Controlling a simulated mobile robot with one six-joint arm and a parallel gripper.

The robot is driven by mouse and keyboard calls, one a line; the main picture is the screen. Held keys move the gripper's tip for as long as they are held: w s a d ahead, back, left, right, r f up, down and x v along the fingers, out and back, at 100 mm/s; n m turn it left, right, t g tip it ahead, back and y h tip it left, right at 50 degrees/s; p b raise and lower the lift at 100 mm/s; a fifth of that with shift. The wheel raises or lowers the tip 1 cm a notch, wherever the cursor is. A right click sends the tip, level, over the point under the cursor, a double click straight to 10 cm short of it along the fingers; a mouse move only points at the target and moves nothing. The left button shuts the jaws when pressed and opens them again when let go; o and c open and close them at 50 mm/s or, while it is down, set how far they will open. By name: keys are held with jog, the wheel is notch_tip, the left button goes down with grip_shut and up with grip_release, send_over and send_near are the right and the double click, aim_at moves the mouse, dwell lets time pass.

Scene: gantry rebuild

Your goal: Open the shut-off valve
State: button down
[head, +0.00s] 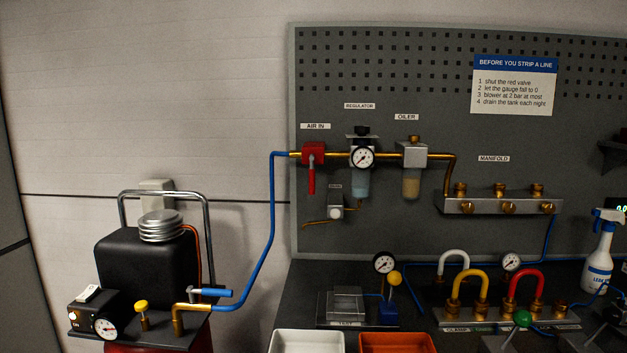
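A red valve (313,153) sits on the brass line under the AIR IN label, at the left of the grey pegboard. Its red lever (311,180) hangs straight down, across the horizontal pipe. A blue hose (265,225) runs to the valve from the compressor (147,265) at the lower left. A second lever, with a blue handle (217,293), lies roughly level above the compressor's brass outlet. The regulator gauge (362,157) is right of the red valve; its needle is too small to read surely. My gripper is not in view.
The oiler (412,157) and manifold (497,206) continue the line to the right. The bench holds a white tray (307,342), an orange tray (397,343), coloured hose loops, gauges and a spray bottle (600,260). The space before the red lever looks clear.

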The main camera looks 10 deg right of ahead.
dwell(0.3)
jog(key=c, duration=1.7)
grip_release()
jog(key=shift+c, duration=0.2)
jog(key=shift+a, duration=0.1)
